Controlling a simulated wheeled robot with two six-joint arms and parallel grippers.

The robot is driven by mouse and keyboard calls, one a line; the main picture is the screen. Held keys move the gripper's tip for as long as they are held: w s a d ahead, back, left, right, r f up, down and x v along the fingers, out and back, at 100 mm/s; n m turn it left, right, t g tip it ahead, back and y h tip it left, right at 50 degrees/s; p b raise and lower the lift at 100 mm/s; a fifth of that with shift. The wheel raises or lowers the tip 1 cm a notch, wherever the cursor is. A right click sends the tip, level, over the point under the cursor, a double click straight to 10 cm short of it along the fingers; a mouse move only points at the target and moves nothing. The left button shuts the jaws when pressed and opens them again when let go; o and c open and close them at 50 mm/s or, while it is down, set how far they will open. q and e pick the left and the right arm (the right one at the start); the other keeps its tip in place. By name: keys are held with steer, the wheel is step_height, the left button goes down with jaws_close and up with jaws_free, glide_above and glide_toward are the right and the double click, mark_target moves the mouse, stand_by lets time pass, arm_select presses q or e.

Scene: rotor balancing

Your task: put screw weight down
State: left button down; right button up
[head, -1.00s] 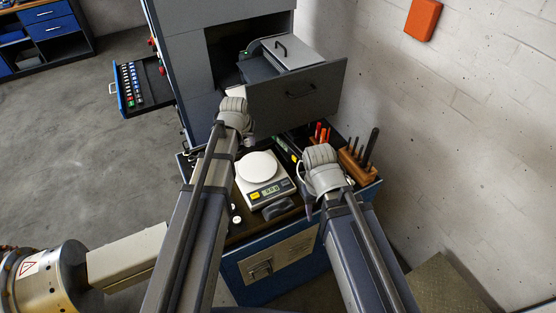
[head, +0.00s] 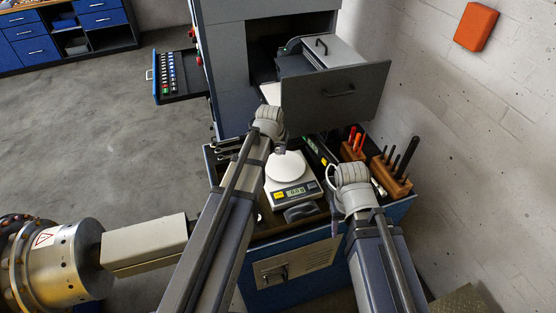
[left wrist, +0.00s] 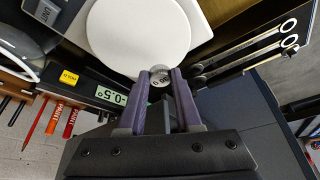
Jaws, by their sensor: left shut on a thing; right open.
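My left gripper (left wrist: 160,88) is shut on a small round silver screw weight (left wrist: 160,74) with markings on its face. In the left wrist view the weight appears in front of the rim of the scale's white round pan (left wrist: 135,35); I cannot tell if they touch. In the head view the scale (head: 291,185) stands on the cart top, and my left gripper (head: 279,150) is beside the pan, with the weight too small to make out. My right gripper (head: 335,228) is empty, over the cart's front right part; the head view shows its fingers poorly.
Wooden blocks hold orange-handled tools (head: 355,140) and dark tools (head: 400,160) at the cart's right. Wrenches (left wrist: 245,62) lie beside the scale. A blue tray of small parts (head: 178,75) juts out at left.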

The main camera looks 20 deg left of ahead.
mark_target(278, 154)
arm_select(q)
steer(key=shift+f+b, duration=1.8)
steer(key=shift+f, duration=0.15)
steer(key=c, duration=0.6)
jaws_free()
steer(key=shift+r, duration=0.25)
steer(key=p+v, duration=1.1)
steer(key=v, duration=0.1)
steer(key=s+d+f+m+g, duration=0.1)
steer(key=s+d+g, duration=0.1)
steer(key=s+d, duration=0.4)
steer(key=s+d+m+g+y, duration=0.1)
steer(key=s+d+m+g, duration=0.1)
steer(key=s+d, duration=0.5)
steer(key=s+g, duration=0.1)
steer(key=s, duration=0.5)
steer(key=shift+d+f+m, duration=0.15)
steer(key=shift+f+m, duration=0.15)
steer(key=shift+f, duration=0.05)
